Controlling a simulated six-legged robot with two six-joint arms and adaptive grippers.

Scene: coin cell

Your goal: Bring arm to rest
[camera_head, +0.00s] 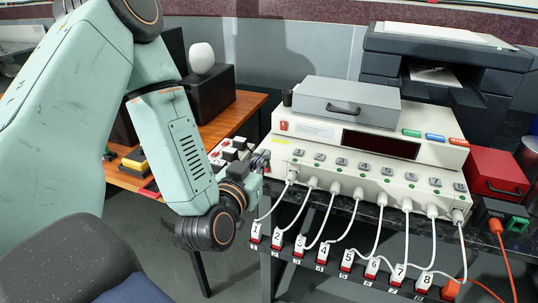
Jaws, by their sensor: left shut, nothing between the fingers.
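My left arm (178,140), pale green with dark joints, comes in from the left and bends down in front of the bench. My left gripper (258,163) is small in the view, at the left front corner of the cream instrument (350,160). It is shut and holds nothing. It is close to the first white plug (291,177); I cannot tell whether they touch. My right gripper is not in view.
White cables run from the instrument's numbered sockets to numbered red-and-white holders (323,253) below the bench edge. A grey case (346,101) lies on the instrument. A printer (445,65) and red box (495,172) stand right. A wooden table (225,115) is behind my arm.

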